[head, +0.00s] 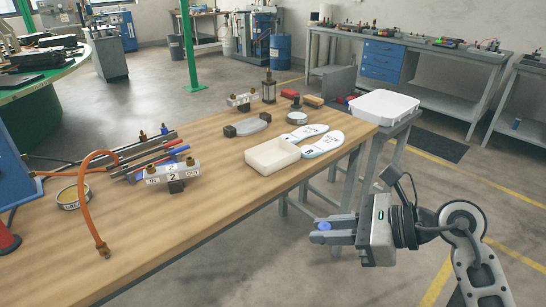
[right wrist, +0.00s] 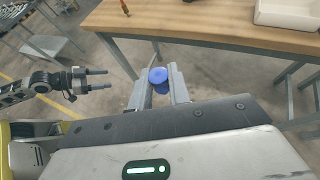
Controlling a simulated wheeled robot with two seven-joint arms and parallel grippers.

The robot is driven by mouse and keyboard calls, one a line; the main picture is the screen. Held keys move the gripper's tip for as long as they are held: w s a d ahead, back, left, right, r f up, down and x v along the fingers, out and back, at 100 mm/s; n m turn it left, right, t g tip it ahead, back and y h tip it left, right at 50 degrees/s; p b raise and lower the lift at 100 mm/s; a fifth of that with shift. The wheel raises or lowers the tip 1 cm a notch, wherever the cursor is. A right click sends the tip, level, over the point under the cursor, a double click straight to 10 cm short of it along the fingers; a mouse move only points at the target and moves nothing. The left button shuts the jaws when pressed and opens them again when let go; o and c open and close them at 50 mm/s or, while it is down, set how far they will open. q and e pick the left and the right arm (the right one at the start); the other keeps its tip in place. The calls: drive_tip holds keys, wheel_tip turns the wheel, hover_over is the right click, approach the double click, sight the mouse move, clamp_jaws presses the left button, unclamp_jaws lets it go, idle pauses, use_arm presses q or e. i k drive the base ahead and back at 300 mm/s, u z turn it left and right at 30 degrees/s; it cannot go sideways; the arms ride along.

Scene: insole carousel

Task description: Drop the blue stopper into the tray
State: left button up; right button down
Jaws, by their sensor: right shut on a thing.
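The blue stopper (head: 323,226) is between the fingertips of my right gripper (head: 317,231). The gripper is shut on it, in the air off the table's front right side. In the right wrist view the stopper (right wrist: 158,75) shows as a round blue cap with a narrower part below, between the two fingers. A cream open tray (head: 283,164) sits near the front edge of the wooden table, above and left of the gripper in the head view. My left gripper (right wrist: 104,79) shows only in the right wrist view, its fingers apart and empty.
White insoles (head: 322,145) lie beside the cream tray. A larger white bin (head: 385,118) stands on a grey stand past the table's right end. A valve block (head: 172,171), rods and an orange hose (head: 83,190) occupy the left. The table's front middle is clear.

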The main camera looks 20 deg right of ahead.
sight(278, 159)
drive_tip(key=z, duration=0.25)
drive_tip(key=k, duration=0.35)
drive_tip(key=z, duration=1.05)
drive_tip(key=k, duration=1)
drive_tip(key=z, duration=0.3)
drive_tip(key=i, duration=1.55)
drive_tip(key=u, duration=1.65)
drive_tip(key=i, duration=0.95)
drive_tip(key=u, duration=0.7)
